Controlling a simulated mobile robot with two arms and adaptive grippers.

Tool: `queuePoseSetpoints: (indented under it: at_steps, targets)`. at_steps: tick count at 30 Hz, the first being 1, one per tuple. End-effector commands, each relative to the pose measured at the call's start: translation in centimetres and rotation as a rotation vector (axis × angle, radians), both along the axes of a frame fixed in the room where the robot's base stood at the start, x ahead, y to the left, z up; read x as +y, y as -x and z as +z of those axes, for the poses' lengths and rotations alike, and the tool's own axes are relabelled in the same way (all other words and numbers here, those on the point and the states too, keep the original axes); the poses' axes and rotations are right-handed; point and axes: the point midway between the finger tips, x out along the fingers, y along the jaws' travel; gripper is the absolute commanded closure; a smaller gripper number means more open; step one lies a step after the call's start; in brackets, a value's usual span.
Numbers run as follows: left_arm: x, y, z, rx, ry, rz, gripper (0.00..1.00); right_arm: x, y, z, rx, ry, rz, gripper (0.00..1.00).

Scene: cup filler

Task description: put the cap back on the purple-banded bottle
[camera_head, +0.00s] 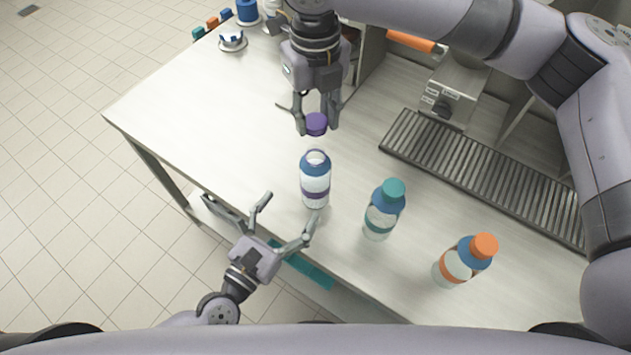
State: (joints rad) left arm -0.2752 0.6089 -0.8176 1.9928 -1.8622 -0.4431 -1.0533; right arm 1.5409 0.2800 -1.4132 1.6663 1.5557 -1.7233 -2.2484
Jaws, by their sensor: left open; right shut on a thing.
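The purple-banded bottle (315,180) stands upright on the counter with its top uncapped. A purple cap (316,124) is held between the fingers of my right gripper (317,122). The cap is just beyond the bottle's mouth in the picture and apart from it. My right gripper points down and is shut on the cap. My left gripper (284,222) is open and empty, at the counter's front edge, to the lower left of the bottle. Its right finger is close to the bottle's base; I cannot tell whether they touch.
A teal-capped bottle (384,212) and an orange-capped bottle (464,262) stand to the right. A metal drain grate (480,172) and a machine (452,95) lie behind them. A small saucer (232,42) and several small items are at the back left. The left counter is clear.

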Motion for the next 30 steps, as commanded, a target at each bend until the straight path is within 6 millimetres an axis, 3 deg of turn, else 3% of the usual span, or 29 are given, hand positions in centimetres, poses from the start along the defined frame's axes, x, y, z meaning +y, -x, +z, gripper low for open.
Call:
queuePoseSetpoints:
  at_steps: [15, 21, 30]
  targets:
    - [-4.6, -7.9, 0.1, -0.001, 0.003, 0.002, 0.21, 0.0, 0.0, 0.0, 0.000, 0.000, -0.001, 0.75]
    - [-5.4, -9.0, 0.0, 0.000, 0.001, 0.000, 0.21, 0.0, 0.0, 0.0, 0.000, 0.000, -0.001, 0.75]
    - [-5.4, -9.2, 0.0, 0.001, 0.001, 0.000, 0.21, 0.0, 0.0, 0.0, 0.000, 0.000, -0.001, 0.75]
